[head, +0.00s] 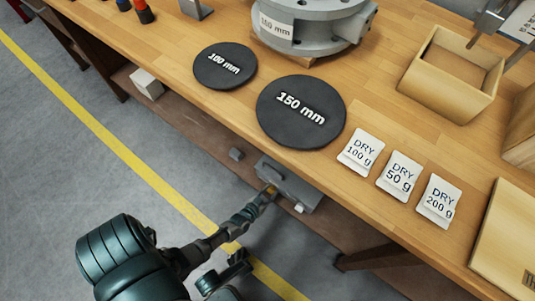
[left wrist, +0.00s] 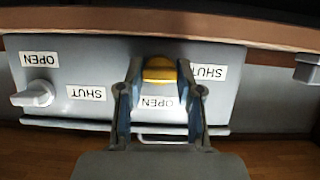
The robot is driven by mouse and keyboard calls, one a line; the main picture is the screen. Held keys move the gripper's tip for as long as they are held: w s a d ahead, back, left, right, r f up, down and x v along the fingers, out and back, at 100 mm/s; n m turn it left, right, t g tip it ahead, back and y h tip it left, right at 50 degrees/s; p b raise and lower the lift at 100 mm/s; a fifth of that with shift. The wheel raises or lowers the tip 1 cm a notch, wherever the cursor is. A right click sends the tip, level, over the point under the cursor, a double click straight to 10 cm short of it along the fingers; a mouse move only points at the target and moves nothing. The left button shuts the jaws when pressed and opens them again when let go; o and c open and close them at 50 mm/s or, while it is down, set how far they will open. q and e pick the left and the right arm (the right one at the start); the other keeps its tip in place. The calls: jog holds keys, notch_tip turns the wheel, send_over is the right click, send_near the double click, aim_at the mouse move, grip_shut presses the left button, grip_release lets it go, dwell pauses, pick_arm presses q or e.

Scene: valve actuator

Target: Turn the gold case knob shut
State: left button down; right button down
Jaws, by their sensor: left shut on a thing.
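The gold case knob (left wrist: 160,70) is on the face of a grey case (left wrist: 75,60), which hangs under the bench edge. The case also shows in the head view (head: 290,181). My left gripper (left wrist: 160,84) is shut on the gold knob, one finger on each side; it also shows in the head view (head: 269,190). A SHUT label (left wrist: 208,72) is right of the knob and an OPEN label (left wrist: 157,102) is below it in the wrist view. The fingers hide the knob's sides. My right gripper is not in view.
A white knob (left wrist: 33,94) with its own OPEN (left wrist: 40,59) and SHUT (left wrist: 86,93) labels is on the same case. The bench top (head: 390,100) overhangs it, carrying black discs (head: 301,112), DRY packets (head: 400,176) and a wooden bin (head: 450,75). The floor in front is clear.

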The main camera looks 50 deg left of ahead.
pick_arm(q)
jog(key=shift+s+f, duration=0.1)
jog(key=shift+s, duration=0.05)
jog(key=c, duration=0.8)
grip_release()
jog(key=shift+o, duration=0.2)
jog(key=shift+s+d, duration=0.1)
jog(key=shift+s, duration=0.1)
jog(key=v, duration=1.1)
jog(key=shift+s+r, duration=0.2)
jog(key=shift+w, duration=0.1)
